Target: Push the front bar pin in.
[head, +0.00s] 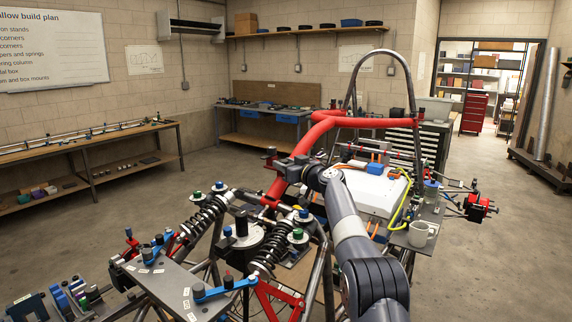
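A red tubular bar (277,189) rises from the tube chassis and bends right across it, in front of a dark hoop (349,75). My arm reaches up from the lower right to this bar. A small red part (269,153) shows beside the fingertips. I cannot clearly make out the front bar pin.
Coil-over dampers (205,217) with blue and green caps and a grey plate (165,275) stand at the lower left. A white box (370,190) with orange and yellow-green cables lies right of my arm. Floor behind left is clear.

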